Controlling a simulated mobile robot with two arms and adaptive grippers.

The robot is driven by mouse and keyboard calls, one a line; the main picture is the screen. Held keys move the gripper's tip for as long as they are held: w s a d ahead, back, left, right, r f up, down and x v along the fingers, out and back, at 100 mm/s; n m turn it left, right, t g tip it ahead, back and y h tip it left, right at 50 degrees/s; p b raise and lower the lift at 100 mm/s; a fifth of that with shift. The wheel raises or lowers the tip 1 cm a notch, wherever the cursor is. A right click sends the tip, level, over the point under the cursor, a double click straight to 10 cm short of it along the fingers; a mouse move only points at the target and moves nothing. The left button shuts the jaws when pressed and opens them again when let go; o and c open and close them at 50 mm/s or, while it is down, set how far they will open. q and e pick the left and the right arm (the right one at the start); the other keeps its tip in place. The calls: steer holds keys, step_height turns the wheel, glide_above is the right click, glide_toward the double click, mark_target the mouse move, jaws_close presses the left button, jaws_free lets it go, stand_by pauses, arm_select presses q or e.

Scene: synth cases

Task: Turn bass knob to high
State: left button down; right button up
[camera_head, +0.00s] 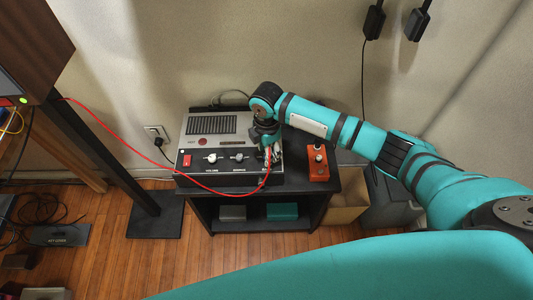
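A grey and black amplifier unit (192,152) sits on a small black table. Its front panel has a white knob (212,158) above a label that seems to read VOLUME, and another knob (239,157) to the right above a label too small to read. I cannot tell which knob is bass. My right gripper (273,158) points down at the right end of the panel, and hides what is under it. Its fingers are too small and covered to show whether they are open or touching a knob. My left gripper is not in view.
A red cable (160,175) loops across the unit's front to near my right gripper. An orange pedal box (318,162) stands right of the unit on the black table (300,186). A cardboard box (343,208) stands on the floor. A dark stand (100,145) rises at left.

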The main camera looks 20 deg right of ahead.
steer(key=shift+f, duration=0.95)
jaws_close()
